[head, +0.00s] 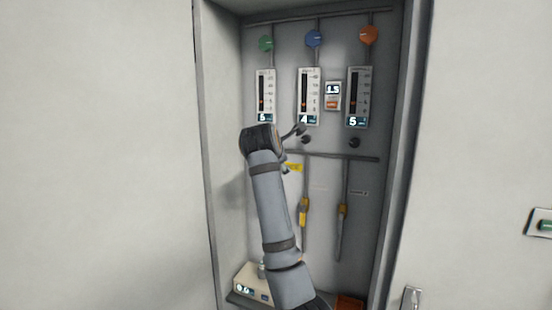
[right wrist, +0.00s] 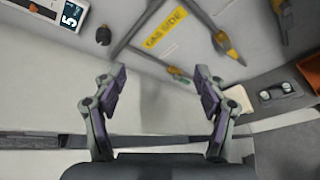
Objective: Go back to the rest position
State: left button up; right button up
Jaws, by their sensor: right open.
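My right gripper (right wrist: 161,84) is open in the right wrist view, with its two dark fingers spread wide and nothing between them. In the head view my right arm rises from the bottom into the grey cabinet (head: 204,150), and its wrist is in front of the panel's left part, below the left flowmeter (head: 265,92). The gripper itself is mostly hidden there by the wrist. My left gripper is not in view.
The panel holds a middle flowmeter (head: 308,95), a right flowmeter (head: 357,95) and a black knob (head: 354,142). Yellow-handled valves (head: 304,210) hang below a horizontal pipe (head: 345,156). A white box (head: 250,282) stands low left. Cabinet side walls flank my arm.

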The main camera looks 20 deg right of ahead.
jog(key=shift+f, duration=0.2)
dwell(0.3)
jog(key=w+a+f+m+g+y+b, duration=0.1)
jog(key=w+f+y+b, duration=0.15)
jog(key=f, duration=1.55)
jog(key=w+a+f+m+g+y+b, duration=0.1)
jog(key=w+f, duration=0.3)
jog(key=f, duration=1.4)
jog(key=s+a+f+m+g+y+b, duration=0.15)
jog(key=s+f, duration=0.35)
jog(key=f, duration=0.9)
jog(key=s+f+m+g, duration=0.1)
jog(key=s+f+m, duration=0.3)
jog(key=f, duration=1)
jog(key=s+f+m+g+y+b, duration=0.1)
jog(key=s+f+m+g+b, duration=0.1)
jog(key=s+f, duration=1.45)
jog(key=s+f+m+g+b, duration=0.1)
jog(key=s+f+m, duration=0.2)
jog(key=s+f, duration=0.4)
jog(key=s+d+f+m+g, duration=0.1)
jog(key=s+f+m, duration=0.2)
jog(key=s, duration=1.6)
jog(key=s+f+m+g+y+b, duration=0.1)
jog(key=s+f+m, duration=0.2)
jog(key=s+f, duration=0.8)
jog(key=s, duration=0.2)
jog(key=shift+s+d+g+b, duration=0.2)
jog(key=shift+s+g+b, duration=0.1)
jog(key=shift+s+g, duration=0.1)
